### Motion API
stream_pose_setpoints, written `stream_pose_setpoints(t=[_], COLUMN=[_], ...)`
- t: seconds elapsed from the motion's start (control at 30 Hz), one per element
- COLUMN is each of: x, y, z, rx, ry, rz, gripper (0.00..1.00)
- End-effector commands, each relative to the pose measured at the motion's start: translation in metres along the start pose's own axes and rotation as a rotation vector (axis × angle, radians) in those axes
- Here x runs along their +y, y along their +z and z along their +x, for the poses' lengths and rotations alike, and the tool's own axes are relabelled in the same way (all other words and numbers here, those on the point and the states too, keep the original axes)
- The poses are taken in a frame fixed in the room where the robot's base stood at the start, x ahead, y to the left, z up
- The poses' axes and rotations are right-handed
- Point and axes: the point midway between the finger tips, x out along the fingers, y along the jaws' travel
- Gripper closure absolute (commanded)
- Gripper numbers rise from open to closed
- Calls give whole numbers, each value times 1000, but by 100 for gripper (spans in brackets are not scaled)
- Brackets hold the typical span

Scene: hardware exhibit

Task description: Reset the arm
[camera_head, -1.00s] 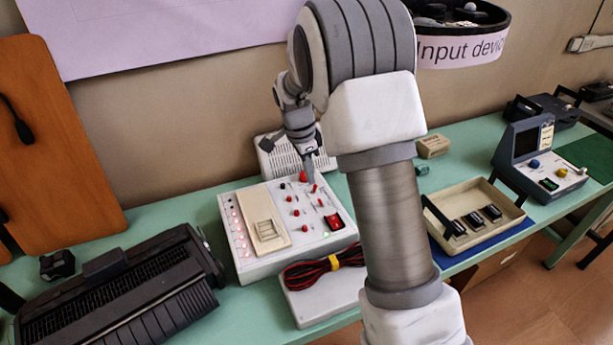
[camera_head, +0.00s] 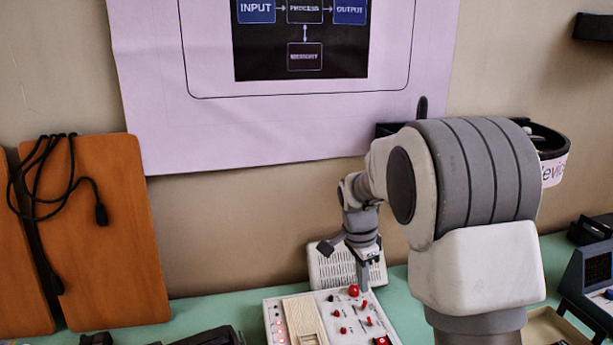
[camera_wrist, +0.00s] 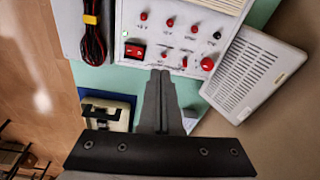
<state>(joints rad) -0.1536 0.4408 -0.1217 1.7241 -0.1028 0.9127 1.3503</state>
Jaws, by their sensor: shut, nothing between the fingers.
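My gripper (camera_head: 364,286) hangs at the end of my bent arm, beside the right rear part of a white control panel (camera_head: 352,306) with red knobs, switches and lit red lamps. In the wrist view my gripper (camera_wrist: 160,77) has its fingers together with nothing between them. The fingertips appear at the edge of the panel (camera_wrist: 185,50), near a red rocker switch (camera_wrist: 135,52). I cannot tell whether they touch the panel.
A white slotted box (camera_head: 330,265) stands behind the panel. Orange boards (camera_head: 115,250) with a black cable lean on the wall at left. Green tabletop (camera_head: 215,304) shows between things.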

Motion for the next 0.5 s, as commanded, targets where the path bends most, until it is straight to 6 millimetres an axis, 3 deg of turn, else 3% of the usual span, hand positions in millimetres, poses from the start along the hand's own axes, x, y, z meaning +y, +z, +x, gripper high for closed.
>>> stream_pose_setpoints(t=[0.03, 0.2, 0.5], x=[10, 45, 116], y=[-1, 4, 19], z=[-19, -66, -126], rx=[-4, -9, 32], ry=[-26, -98, -219], rz=[-44, -224, -548], gripper=[100, 100, 100])
